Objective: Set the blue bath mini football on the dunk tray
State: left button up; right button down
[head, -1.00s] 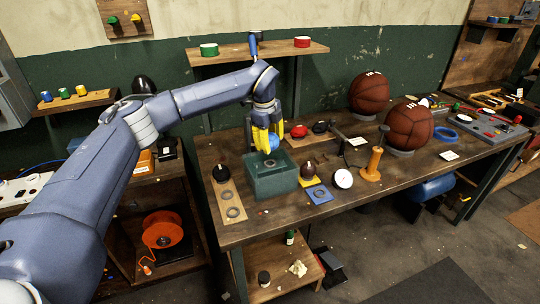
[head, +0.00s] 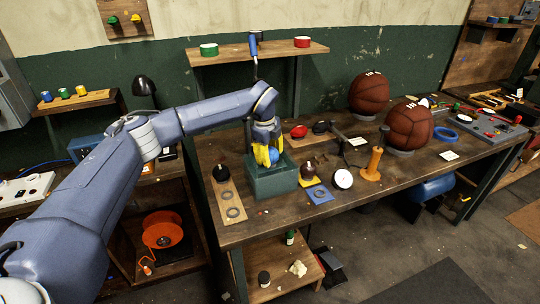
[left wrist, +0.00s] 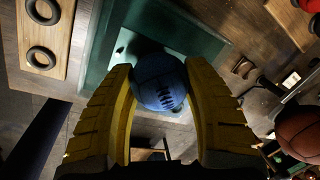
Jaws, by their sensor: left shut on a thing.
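The blue mini football (head: 272,156) is held between the yellow fingers of my left gripper (head: 265,159). In the left wrist view the football (left wrist: 160,80) has dark lacing, and the left gripper (left wrist: 160,92) is shut with a finger on each side of it. The football is at the opening of a green box-like tray (head: 273,184) at the table's left part. The tray's green rim also shows in the left wrist view (left wrist: 205,42). I cannot tell whether the ball touches the tray. My right gripper is not in view.
A wooden board with rings (head: 232,205) lies left of the tray. A dark ball on a yellow base (head: 308,182) and a blue ring plate (head: 320,194) lie to its right. An orange-handled tool (head: 373,165) and two brown balls (head: 408,126) stand farther right.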

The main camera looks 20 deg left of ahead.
pick_arm(q)
jog(key=o, duration=1.2)
jog(key=shift+f, duration=0.1)
jog(key=r, duration=0.4)
jog(key=s+r, duration=0.1)
jog(key=r, duration=0.3)
jog(key=s+r, duration=0.1)
jog(key=r, duration=0.3)
jog(key=shift+s+a, duration=0.1)
jog(key=shift+a, duration=0.15)
